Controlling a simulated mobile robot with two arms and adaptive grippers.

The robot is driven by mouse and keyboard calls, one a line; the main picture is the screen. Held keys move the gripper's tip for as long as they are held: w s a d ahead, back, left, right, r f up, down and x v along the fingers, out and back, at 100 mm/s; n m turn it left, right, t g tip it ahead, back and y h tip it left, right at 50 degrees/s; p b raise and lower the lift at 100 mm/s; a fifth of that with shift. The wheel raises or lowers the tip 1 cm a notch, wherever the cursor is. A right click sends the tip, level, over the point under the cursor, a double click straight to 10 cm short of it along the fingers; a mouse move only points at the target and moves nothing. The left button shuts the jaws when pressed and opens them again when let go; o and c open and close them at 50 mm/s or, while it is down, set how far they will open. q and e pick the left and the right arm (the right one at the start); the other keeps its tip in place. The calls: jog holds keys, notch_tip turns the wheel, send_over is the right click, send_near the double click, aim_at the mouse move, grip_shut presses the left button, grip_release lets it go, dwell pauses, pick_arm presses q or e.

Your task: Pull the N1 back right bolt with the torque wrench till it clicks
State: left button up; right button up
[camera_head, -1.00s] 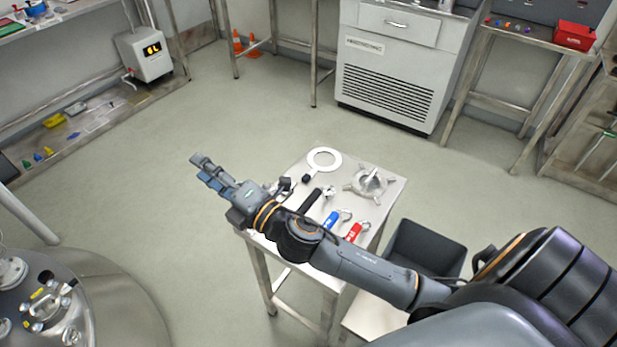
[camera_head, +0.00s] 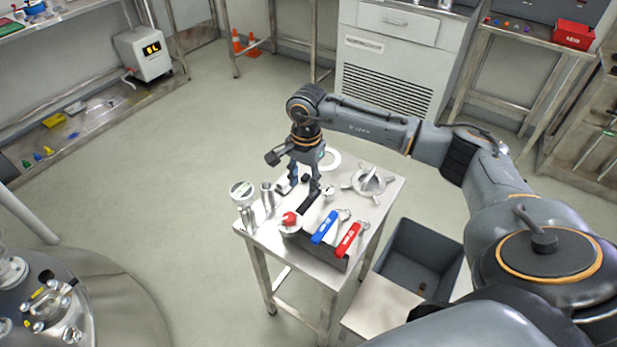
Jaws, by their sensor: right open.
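My right gripper (camera_head: 304,187) hangs with its fingers pointing down over the small steel table (camera_head: 262,236). It is open, with its fingers above and around a black-handled tool (camera_head: 307,205) that looks like the torque wrench. I cannot tell whether the fingers touch it. The tool lies on the table, partly hidden by the gripper. A steel vessel (camera_head: 105,300) stands at the lower left. It carries a bolted fitting (camera_head: 48,303) with yellow marks. I cannot read which nozzle or bolt is N1 back right. My left gripper is out of view.
The table also holds a gauge (camera_head: 242,190), a red-topped fitting (camera_head: 290,222), a blue-handled valve (camera_head: 325,227), a red-handled valve (camera_head: 348,238), a spoked metal part (camera_head: 370,182) and a white ring (camera_head: 331,158). A grey bin (camera_head: 425,258) stands to the right. Floor between vessel and table is clear.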

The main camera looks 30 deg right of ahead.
aim_at(308, 199)
jog(key=shift+d+r+h, duration=0.15)
jog(key=shift+d+h, duration=0.15)
jog(key=shift+d, duration=0.5)
notch_tip(308, 199, down, 9)
jog(key=b, duration=0.6)
grip_shut()
jog(key=shift+r, duration=0.2)
